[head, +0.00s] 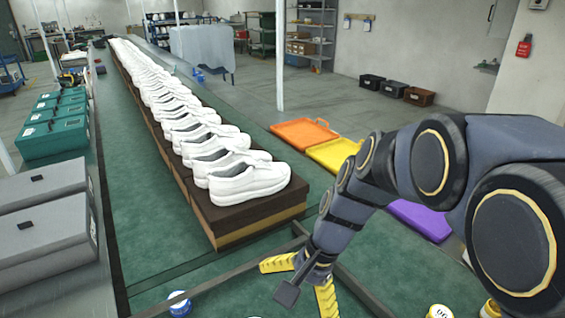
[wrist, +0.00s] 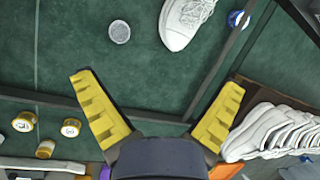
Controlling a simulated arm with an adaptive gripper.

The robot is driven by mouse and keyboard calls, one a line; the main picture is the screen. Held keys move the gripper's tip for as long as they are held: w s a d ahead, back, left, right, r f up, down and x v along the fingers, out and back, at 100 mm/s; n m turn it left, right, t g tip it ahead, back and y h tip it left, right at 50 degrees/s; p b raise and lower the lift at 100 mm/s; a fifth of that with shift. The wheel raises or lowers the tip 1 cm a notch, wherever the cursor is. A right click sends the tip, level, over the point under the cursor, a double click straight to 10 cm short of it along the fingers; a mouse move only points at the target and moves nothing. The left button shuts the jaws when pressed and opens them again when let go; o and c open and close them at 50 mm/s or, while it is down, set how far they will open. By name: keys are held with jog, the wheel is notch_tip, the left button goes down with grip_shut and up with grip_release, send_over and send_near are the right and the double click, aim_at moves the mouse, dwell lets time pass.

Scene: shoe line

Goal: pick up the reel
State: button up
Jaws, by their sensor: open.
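My gripper (head: 296,290) is open over the green work surface. In the wrist view its yellow fingers are spread wide with nothing between the fingertips (wrist: 158,82). No object is plainly a reel. Small round candidates are a grey-white disc-like piece (wrist: 119,31) beyond the left finger, and a blue-and-white round item (wrist: 237,19) at the top right, which also shows at the bottom of the head view (head: 180,302). Several yellow-and-white round items, one of them here (wrist: 24,121), lie at the left; one shows in the head view (head: 440,312). All are apart from the gripper.
A row of white shoes (head: 246,178) stands on a long brown block (head: 240,218). A single white shoe (wrist: 185,20) lies near the grey piece. Dark bars (wrist: 215,70) cross the green surface. Grey boxes (head: 45,245) and green boxes (head: 55,138) stand at left.

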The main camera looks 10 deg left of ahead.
jog(key=w+a+f+m+y, duration=0.1)
jog(key=w+a+f+m, duration=0.1)
jog(key=w+a+f, duration=0.35)
jog(key=w+a+f+m+y, duration=0.1)
jog(key=w+a+f+m, duration=0.1)
jog(key=a, duration=0.6)
jog(key=m+y, duration=0.1)
jog(key=m, duration=0.3)
send_near(178, 299)
jog(key=f, duration=0.1)
jog(key=a+f+m, duration=0.2)
jog(key=shift+s+a+f+y, duration=0.1)
jog(key=shift+s+f+y, duration=0.2)
jog(key=shift+s+y, duration=0.1)
jog(key=shift+m, duration=0.3)
jog(key=shift+x, duration=4)
jog(key=shift+w, duration=0.15)
jog(key=c, duration=1.2)
